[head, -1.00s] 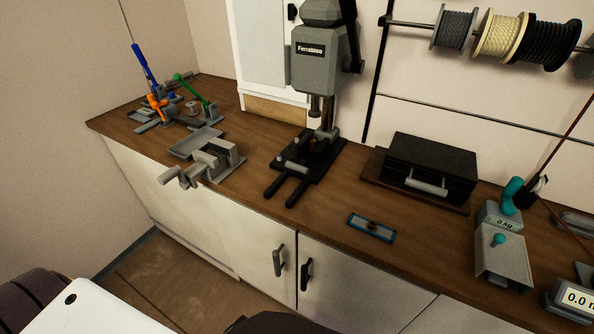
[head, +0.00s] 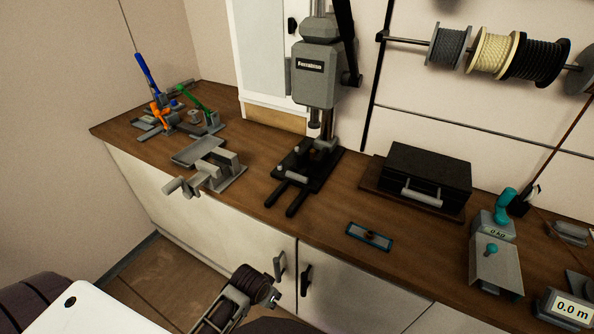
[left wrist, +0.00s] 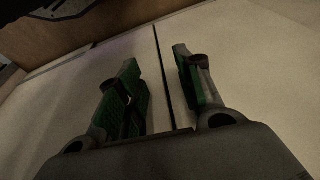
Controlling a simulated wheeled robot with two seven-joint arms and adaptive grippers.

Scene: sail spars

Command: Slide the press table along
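The grey press (head: 316,75) stands at the back of the wooden bench, its ram over a black base. The black press table (head: 292,172) lies under the ram, with two parallel bars reaching to the bench's front edge. A dark part behind the ram is partly hidden. My left gripper (head: 274,297) is low in front of the cabinet doors, below the bench top and apart from the press. In the left wrist view my left gripper (left wrist: 155,58) has its two green-padded fingers apart, with nothing between them. My right gripper is not in view.
A grey vise (head: 215,168) sits left of the press, and a blue-framed tray (head: 369,236) lies to its right. A black case (head: 428,175) and a scale (head: 494,262) stand farther right. Cabinet handles (head: 306,280) stick out near my left gripper.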

